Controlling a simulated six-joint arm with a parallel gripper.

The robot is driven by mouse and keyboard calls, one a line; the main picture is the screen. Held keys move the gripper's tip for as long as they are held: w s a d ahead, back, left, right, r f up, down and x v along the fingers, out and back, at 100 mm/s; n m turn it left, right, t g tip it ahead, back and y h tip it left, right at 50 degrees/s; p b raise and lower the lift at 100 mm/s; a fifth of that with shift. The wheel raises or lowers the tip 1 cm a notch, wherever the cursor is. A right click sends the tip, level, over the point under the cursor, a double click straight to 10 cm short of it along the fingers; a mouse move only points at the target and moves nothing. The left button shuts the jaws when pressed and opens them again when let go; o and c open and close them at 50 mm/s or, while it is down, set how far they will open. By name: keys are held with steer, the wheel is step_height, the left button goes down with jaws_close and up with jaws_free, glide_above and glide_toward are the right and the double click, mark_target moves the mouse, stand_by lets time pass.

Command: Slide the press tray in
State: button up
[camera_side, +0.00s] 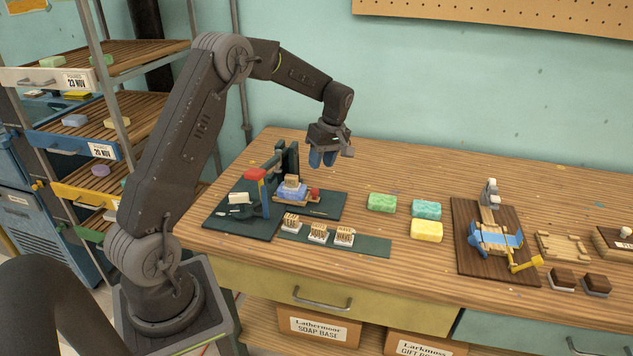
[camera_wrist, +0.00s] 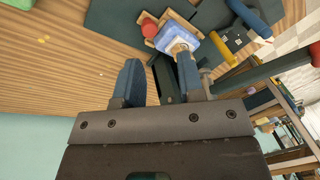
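The press tray (camera_side: 299,203) is a small wooden tray with a red knob (camera_side: 314,192) on its right side. It sits on the dark green base of the press (camera_side: 265,205), near the dark green upright. A blue soap bar (camera_side: 289,191) lies on it, with a pale wooden block on top. The tray's knob (camera_wrist: 150,27) and the blue soap (camera_wrist: 168,42) also show at the top of the wrist view. My gripper (camera_side: 322,158) hangs above and right of the tray, apart from it. Its blue fingers (camera_wrist: 159,72) are open with nothing between them.
The press has a red lever handle (camera_side: 255,174). Several stamps (camera_side: 318,233) stand on a green mat in front. Green and yellow soap bars (camera_side: 426,229) lie to the right. A wooden board with a blue and yellow device (camera_side: 490,245) stands farther right.

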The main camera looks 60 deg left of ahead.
mark_target(315, 190)
steer(key=d+f+m+g+y, duration=0.1)
steer(key=d+m+y, duration=0.1)
steer(key=m, duration=0.5)
steer(key=w+d+f+m+g+y, duration=0.1)
steer(key=d+f+m+y, duration=0.1)
steer(key=m, duration=0.5)
steer(key=w+d+f+m+g+y, duration=0.1)
steer(key=d+f+m+y, duration=0.1)
steer(key=m, duration=0.5)
steer(key=shift+w+d+f+y, duration=0.1)
steer(key=shift+w+f+y, duration=0.1)
steer(key=shift+y, duration=0.2)
steer(key=d+m+y, duration=0.1)
steer(key=m, duration=0.2)
steer(key=w+m+y, duration=0.1)
steer(key=m+y, duration=0.1)
steer(key=m, duration=0.2)
steer(key=d+m+y, duration=0.1)
steer(key=m, duration=0.3)
steer(key=shift+w+d+f+y, duration=0.3)
steer(key=shift+w+f, duration=0.1)
steer(key=x, duration=1.2)
steer(key=shift+s+a+f, duration=0.15)
steer(key=shift+a+f, duration=0.1)
steer(key=shift+a, duration=0.05)
steer(key=shift+c, duration=0.4)
jaws_close()
